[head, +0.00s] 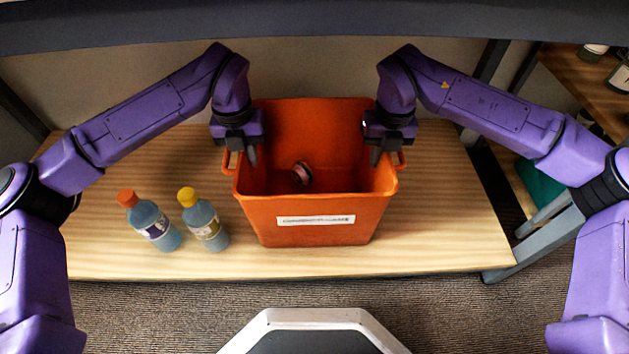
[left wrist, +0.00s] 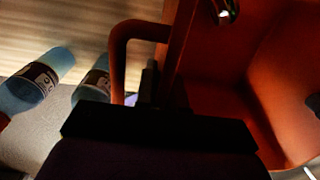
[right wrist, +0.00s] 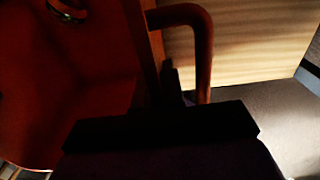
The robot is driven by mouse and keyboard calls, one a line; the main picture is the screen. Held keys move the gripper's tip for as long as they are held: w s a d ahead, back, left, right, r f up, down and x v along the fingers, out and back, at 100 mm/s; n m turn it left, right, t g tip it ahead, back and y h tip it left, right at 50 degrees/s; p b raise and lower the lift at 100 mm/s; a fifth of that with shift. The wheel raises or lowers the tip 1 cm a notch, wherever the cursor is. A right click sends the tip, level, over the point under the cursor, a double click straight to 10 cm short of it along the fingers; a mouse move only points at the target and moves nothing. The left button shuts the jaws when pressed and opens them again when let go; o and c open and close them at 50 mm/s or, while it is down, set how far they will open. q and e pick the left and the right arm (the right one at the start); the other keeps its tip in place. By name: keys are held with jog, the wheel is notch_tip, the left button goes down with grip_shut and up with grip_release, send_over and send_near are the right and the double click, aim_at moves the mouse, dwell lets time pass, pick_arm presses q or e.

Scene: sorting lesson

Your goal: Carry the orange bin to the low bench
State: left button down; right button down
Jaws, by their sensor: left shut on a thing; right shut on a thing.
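The orange bin (head: 315,235) is upright on or just above a low wooden bench (head: 440,220); I cannot tell whether its base touches the wood. It has a white label on its front and a loop handle on each side. A small round dark-pink thing (head: 301,173) lies inside. My left gripper (head: 243,156) is shut on the bin's left side by its handle (left wrist: 117,60). My right gripper (head: 384,156) is shut on the right side by the other handle (right wrist: 204,50). The exact finger contact is dark in both wrist views.
A blue bottle with an orange cap (head: 152,222) and one with a yellow cap (head: 205,222) stand left of the bin. A dark beam (head: 310,22) crosses the top. A shelf (head: 580,75) with jars is at the right. Bare bench lies right of the bin.

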pick_arm(q)
jog(key=shift+r, duration=0.1)
pick_arm(e)
jog(key=shift+r, duration=0.1)
